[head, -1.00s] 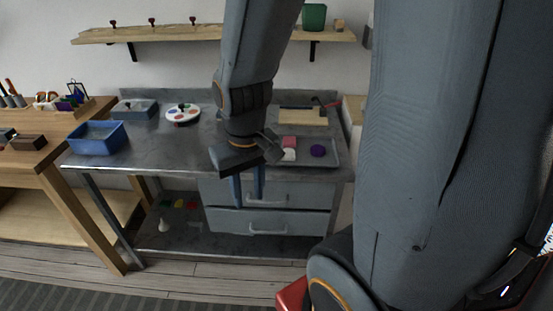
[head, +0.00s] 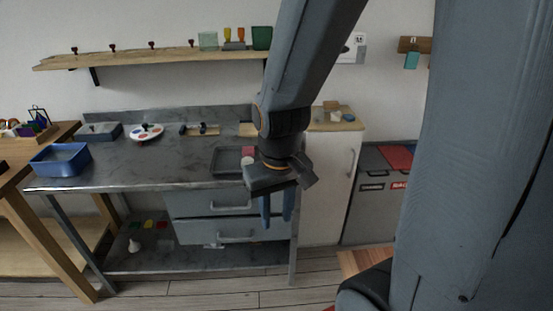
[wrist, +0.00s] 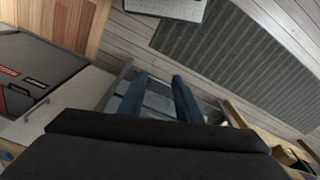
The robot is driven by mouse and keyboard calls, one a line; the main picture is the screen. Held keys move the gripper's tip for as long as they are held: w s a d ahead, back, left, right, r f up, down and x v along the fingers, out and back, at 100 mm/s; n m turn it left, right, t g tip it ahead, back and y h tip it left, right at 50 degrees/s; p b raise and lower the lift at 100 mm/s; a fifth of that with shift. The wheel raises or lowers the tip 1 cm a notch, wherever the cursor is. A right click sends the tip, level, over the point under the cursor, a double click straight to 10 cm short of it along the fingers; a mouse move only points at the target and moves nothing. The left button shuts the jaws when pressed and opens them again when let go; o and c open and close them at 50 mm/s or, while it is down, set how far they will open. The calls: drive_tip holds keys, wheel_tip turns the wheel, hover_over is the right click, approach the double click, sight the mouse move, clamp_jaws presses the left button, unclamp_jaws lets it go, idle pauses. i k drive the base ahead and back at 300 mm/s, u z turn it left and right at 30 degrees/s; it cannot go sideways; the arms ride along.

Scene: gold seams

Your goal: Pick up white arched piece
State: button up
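My gripper (head: 277,221) hangs in front of the right end of the grey metal table, fingers pointing down, apart and empty. In the wrist view its two blue fingers (wrist: 156,80) are also apart with nothing between them. A small whitish piece (head: 248,160) lies in the dark tray (head: 222,162) just behind my gripper, next to a pink block (head: 248,150). It is partly hidden, and I cannot tell whether it is arched. Another small white object (head: 134,246) stands on the table's lower shelf.
A blue bin (head: 60,160), a grey tray (head: 100,131) and a paint palette (head: 146,132) stand on the table's left half. Drawers (head: 215,232) hang beneath its right side. A white cabinet (head: 330,180) stands to the right. Bare floor lies in front.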

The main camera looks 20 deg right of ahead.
sight(247, 160)
drive_tip(key=z, duration=0.15)
drive_tip(key=i, duration=0.5)
drive_tip(key=z, duration=0.55)
drive_tip(key=k, duration=1.3)
drive_tip(key=u, duration=0.1)
drive_tip(key=i, duration=0.55)
drive_tip(key=u, duration=0.7)
drive_tip(key=i, duration=1.25)
drive_tip(key=z, duration=0.7)
